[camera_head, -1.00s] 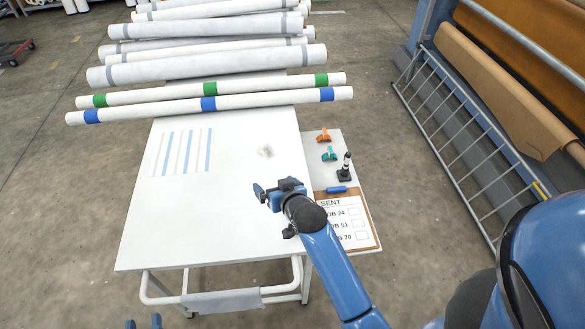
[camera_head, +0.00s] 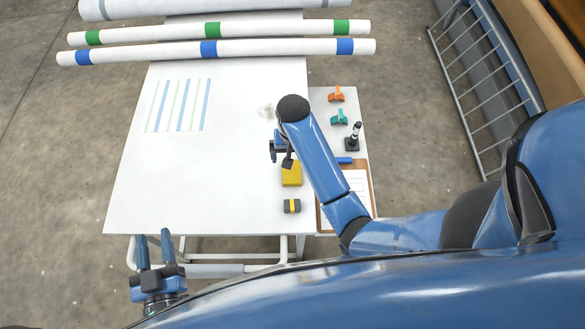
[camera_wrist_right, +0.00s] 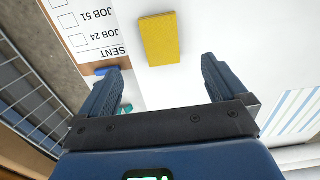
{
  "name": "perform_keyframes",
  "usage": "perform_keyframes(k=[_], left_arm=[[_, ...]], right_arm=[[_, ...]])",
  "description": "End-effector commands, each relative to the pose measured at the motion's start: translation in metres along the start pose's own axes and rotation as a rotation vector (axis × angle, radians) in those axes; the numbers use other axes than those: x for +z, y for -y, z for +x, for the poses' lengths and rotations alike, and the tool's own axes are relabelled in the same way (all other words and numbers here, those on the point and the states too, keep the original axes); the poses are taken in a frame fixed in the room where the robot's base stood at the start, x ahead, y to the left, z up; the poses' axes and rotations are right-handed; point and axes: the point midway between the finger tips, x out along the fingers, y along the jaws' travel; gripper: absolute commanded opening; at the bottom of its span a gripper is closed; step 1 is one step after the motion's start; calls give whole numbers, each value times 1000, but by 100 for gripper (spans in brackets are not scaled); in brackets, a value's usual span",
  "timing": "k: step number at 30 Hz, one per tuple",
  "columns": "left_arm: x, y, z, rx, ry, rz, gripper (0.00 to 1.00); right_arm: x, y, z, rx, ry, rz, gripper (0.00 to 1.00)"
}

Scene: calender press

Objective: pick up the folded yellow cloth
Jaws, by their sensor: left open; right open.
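The folded yellow cloth (camera_head: 291,174) lies flat on the white table (camera_head: 190,190), near its right edge. It also shows whole in the right wrist view (camera_wrist_right: 159,38), beyond my fingertips and between their lines. My right gripper (camera_head: 281,157) is open and empty above the table, just beside the cloth's far edge in the head view, partly covering it. Its spread fingers show in the right wrist view (camera_wrist_right: 160,75), apart from the cloth. My left gripper (camera_head: 154,238) is open and empty, off the table's front edge at lower left.
A small grey and yellow item (camera_head: 292,206) lies nearer the front than the cloth. A clipboard (camera_head: 369,180), a blue item, a black stamp (camera_head: 353,137) and orange and teal clips lie on the side shelf. Long rolls (camera_head: 240,48) cross the back.

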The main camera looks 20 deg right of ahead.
Motion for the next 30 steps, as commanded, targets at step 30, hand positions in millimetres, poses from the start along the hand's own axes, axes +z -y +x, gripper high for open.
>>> perform_keyframes(k=[30], left_arm=[[-8,0,0,0,0,0,43]], right_arm=[[0,1,99,6,12,12,99]])
